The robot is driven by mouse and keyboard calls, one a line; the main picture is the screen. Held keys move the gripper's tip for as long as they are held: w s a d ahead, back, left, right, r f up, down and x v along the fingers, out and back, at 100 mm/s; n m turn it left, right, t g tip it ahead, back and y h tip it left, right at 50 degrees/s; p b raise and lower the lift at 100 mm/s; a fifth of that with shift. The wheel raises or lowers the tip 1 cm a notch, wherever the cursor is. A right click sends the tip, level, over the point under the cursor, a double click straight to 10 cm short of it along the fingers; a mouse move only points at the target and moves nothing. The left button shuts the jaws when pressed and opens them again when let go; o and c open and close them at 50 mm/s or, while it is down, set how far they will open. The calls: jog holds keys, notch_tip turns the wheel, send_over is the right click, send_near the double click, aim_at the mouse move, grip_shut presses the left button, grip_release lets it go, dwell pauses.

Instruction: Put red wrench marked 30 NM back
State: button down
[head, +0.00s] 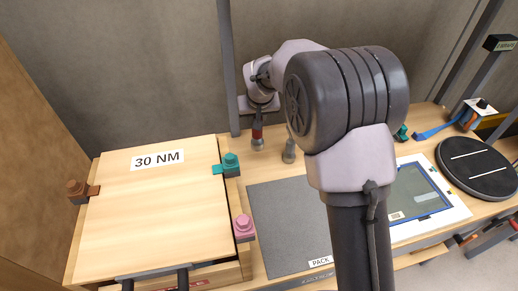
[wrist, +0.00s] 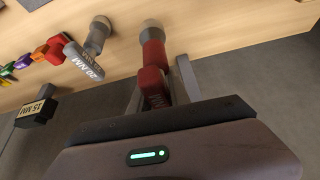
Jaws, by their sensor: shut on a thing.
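The red wrench (wrist: 152,60) stands between the two fingers of my gripper (wrist: 157,92) in the wrist view. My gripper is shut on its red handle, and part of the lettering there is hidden. The wrench's pale round end points at the wooden surface; I cannot tell whether it touches. In the head view, the red wrench (head: 257,133) is below my gripper (head: 258,112) at the back of the bench, beside the wall. A board labelled 30 NM (head: 150,205) lies at the left.
A grey tool marked 20 NM (wrist: 86,62) is close beside the wrench. A grey upright piece (head: 289,152) stands to its right in the head view. A block marked 15 MM (wrist: 37,108) is at the left. A grey PACK mat (head: 285,225) is clear in front.

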aim_at(257, 138)
notch_tip(257, 138, down, 9)
jog(key=b, duration=0.2)
jog(key=shift+s+b, duration=0.3)
jog(key=shift+b, duration=0.1)
jog(key=shift+f, duration=0.2)
jog(key=c, duration=1.2)
grip_release()
jog(key=shift+r, duration=0.1)
